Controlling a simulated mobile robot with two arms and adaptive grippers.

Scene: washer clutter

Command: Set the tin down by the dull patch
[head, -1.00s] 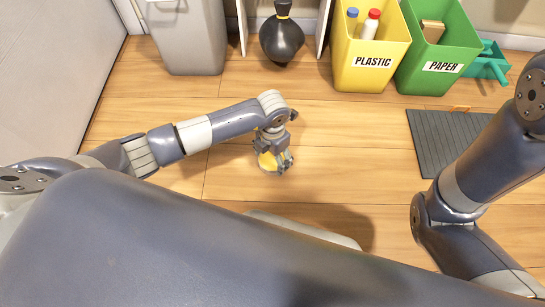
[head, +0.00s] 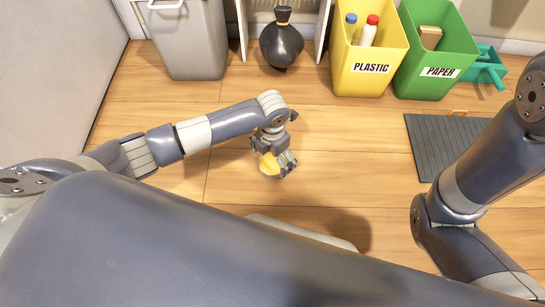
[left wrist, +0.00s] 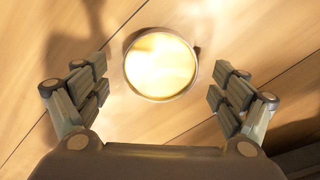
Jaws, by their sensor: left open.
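The tin (head: 268,163) is a small yellow round can on the wooden floor, in the middle of the head view. In the left wrist view its bright round top (left wrist: 160,64) faces the camera. My left gripper (head: 279,164) is above and around the tin, partly hiding it. In the left wrist view the gripper (left wrist: 160,95) is open, with a clear gap between the tin and each set of fingers. I cannot make out a dull patch on the floor; my arm and body may cover it. My right gripper is out of view.
A yellow PLASTIC bin (head: 366,83) and a green PAPER bin (head: 427,85) stand at the back. A grey bin (head: 188,45) and a black bag (head: 281,46) are to their left. A dark ribbed mat (head: 440,140) lies at right. Floor between tin and mat is clear.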

